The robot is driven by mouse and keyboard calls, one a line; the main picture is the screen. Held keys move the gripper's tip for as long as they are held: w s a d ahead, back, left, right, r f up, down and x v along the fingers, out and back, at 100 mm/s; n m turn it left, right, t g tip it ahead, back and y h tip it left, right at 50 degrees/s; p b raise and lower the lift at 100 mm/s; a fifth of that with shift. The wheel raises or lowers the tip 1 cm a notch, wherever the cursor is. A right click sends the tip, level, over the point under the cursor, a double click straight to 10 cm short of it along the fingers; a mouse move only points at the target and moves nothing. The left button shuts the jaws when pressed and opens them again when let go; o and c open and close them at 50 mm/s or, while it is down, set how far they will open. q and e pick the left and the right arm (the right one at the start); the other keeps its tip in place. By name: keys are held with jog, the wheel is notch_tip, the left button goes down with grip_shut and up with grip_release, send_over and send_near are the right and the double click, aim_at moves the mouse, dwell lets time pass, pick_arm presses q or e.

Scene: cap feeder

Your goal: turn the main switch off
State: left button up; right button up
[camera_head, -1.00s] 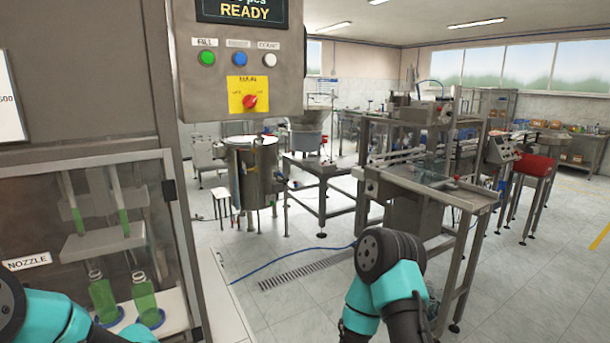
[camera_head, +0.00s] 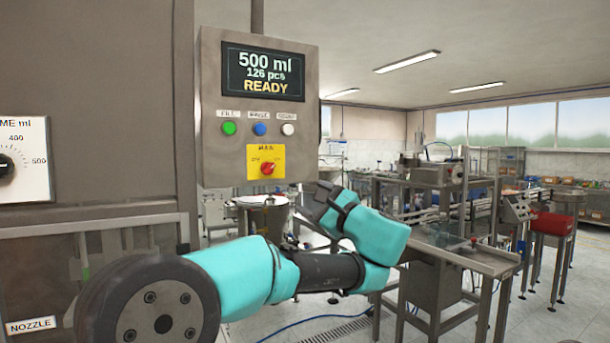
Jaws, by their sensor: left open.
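The main switch (camera_head: 267,168) is a red knob on a yellow plate, low on the front of a grey control box. The small labels beside it are too blurred to read, and I cannot tell which way the knob points. My left gripper (camera_head: 315,203) is open and empty, just below and right of the switch, apart from it in the picture. Its dark fingers are partly seen against the machines behind. My right gripper is not in view.
The control box (camera_head: 211,104) has a display (camera_head: 263,76) reading READY and green (camera_head: 229,128), blue (camera_head: 260,129) and white (camera_head: 288,129) buttons above the switch. A dial panel (camera_head: 24,160) is at left. A steel table (camera_head: 470,258) stands right.

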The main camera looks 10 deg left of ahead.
pick_arm(q)
jog(key=shift+s+d+r, duration=0.2)
jog(key=shift+r, duration=0.15)
jog(key=shift+s+d+r, duration=0.15)
jog(key=shift+r, duration=0.2)
send_near(271, 170)
jog(key=x, duration=0.9)
jog(key=shift+w+a+r, duration=0.15)
jog(key=shift+a, duration=0.1)
jog(key=c, duration=0.9)
